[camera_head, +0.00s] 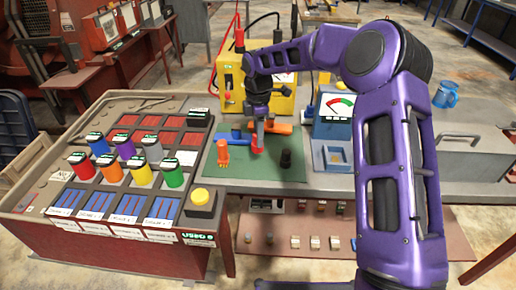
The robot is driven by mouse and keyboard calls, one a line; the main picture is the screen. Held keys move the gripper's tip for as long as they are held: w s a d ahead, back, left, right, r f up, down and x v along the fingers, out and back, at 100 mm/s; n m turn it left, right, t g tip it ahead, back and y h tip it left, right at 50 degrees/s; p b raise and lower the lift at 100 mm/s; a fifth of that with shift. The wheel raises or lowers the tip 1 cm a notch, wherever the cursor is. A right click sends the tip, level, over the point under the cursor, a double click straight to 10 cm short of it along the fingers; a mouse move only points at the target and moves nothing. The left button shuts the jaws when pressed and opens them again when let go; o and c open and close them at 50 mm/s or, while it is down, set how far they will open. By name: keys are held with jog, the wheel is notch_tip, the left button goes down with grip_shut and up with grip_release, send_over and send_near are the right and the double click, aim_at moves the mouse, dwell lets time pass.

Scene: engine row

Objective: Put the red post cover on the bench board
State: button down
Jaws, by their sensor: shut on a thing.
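The red post cover (257,147) is under the tips of my gripper (259,134), which is shut on it. The cover is just above or touching the green bench board (245,171); I cannot tell which. An orange piece (223,151) stands on the board to the left of the cover. A small black piece (286,159) stands to its right. The gripper points down, and its fingers partly hide the cover's top.
A yellow meter box (233,88) with red and black leads stands behind the board, and a blue meter (333,115) stands at right. A tray of coloured cylinders and a yellow button (202,196) fill the left. Grey bench top at right is mostly clear.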

jog(key=shift+f, duration=3.05)
jog(key=shift+f, duration=0.15)
jog(key=c, duration=0.6)
grip_release()
jog(key=shift+o, duration=0.2)
notch_tip(320, 180, up, 12)
jog(key=shift+r, duration=0.2)
